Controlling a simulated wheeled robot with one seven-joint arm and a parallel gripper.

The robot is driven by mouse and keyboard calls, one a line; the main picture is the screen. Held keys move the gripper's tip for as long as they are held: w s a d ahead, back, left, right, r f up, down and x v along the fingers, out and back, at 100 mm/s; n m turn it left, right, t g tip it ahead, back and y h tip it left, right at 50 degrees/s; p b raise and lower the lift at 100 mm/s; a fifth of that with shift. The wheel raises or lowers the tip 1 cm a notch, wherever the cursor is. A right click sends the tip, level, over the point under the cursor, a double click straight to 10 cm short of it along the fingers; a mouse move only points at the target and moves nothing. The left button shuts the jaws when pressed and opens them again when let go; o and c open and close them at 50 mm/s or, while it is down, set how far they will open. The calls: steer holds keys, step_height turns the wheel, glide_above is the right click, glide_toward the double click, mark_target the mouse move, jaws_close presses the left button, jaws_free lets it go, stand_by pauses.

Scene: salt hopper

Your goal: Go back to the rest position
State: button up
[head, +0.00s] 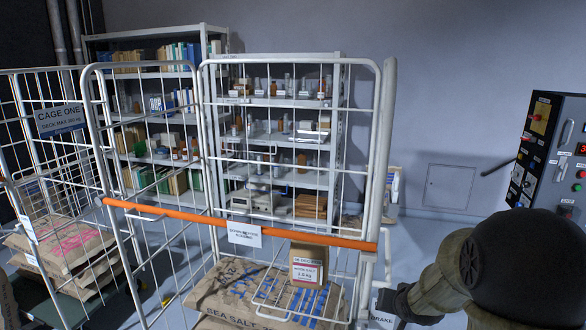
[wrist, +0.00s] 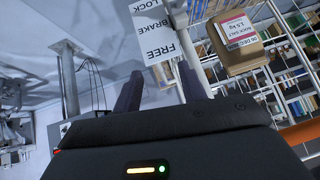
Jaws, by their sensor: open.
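In the head view, my arm reaches in from the lower right, and the gripper (head: 394,302) is near the lower right corner post of the wire cage (head: 378,150). A white LOCK / BRAKE / FREE plate (wrist: 152,28) is just beyond the fingers in the wrist view. Part of a BRAKE label (head: 382,319) shows beside the gripper in the head view. I cannot tell from these frames whether the fingers touch anything.
The cage has an orange bar (head: 200,218) and holds sea salt sacks (head: 225,288). A small brown carton (head: 308,262) stands on a wire tray. Cage One (head: 60,120) is at left, shelves (head: 270,105) behind. A control panel (head: 552,150) is at right. Wall space between looks open.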

steer(key=s+a+f+n+g, duration=0.1)
steer(key=s+a+n+g, duration=0.3)
steer(key=s, duration=0.6)
steer(key=s+a+f+g, duration=0.15)
steer(key=s+a, duration=0.35)
steer(key=s, duration=0.5)
step_height(320, 180, down, 10)
steer(key=b, duration=1)
step_height(320, 180, up, 15)
steer(key=p, duration=1.4)
steer(key=shift+w+y+p, duration=0.35)
steer(key=shift+w+y, duration=0.05)
steer(key=shift+w, duration=0.05)
steer(key=shift+c, duration=0.5)
steer(key=shift+w, duration=0.15)
